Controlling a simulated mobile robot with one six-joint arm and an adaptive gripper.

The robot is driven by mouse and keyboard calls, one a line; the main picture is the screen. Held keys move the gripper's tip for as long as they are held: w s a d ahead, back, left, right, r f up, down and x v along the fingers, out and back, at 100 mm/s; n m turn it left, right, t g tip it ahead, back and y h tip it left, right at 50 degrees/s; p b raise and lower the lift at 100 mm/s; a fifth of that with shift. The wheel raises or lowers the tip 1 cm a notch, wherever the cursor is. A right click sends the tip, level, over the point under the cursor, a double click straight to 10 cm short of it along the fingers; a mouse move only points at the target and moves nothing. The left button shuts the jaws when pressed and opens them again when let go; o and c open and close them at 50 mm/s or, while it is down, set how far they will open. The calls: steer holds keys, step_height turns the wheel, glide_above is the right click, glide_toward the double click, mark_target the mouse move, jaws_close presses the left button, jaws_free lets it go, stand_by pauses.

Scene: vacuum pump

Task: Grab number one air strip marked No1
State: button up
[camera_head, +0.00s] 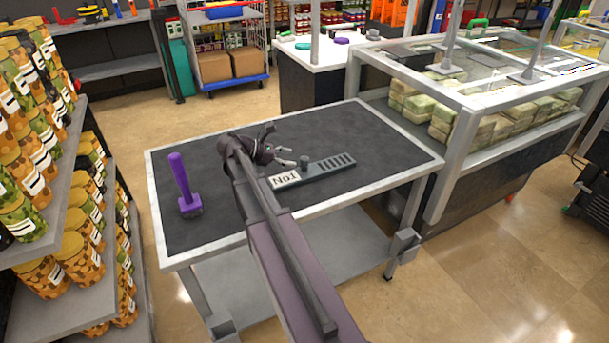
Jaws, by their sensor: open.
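A flat grey strip (325,171) lies on the dark table top, right of the middle. Its pale label (285,179) at the left end carries characters that show upside down and look like No1. A small round knob (304,162) stands up near its middle, and dark slots cross its right end. My gripper (288,156) is open, its fingers pointing right toward the knob. It is just left of the knob and seems above the table; I cannot tell its exact height or whether it touches the strip. My arm partly covers the area at the label's left.
A purple-handled mallet-like tool (181,183) stands on the left of the table (222,272). A shelf (75,308) of patterned cans is close at left. A glass-topped case (463,97) with stacked blocks adjoins the right side. The table's far left is clear.

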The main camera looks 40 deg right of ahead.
mark_target(304, 161)
steer(key=shift+b+x, duration=0.95)
steer(key=shift+x, duration=0.95)
steer(key=shift+s+d+f, duration=0.3)
steer(key=shift+d+f, duration=0.1)
steer(key=shift+d, duration=0.1)
jaws_close()
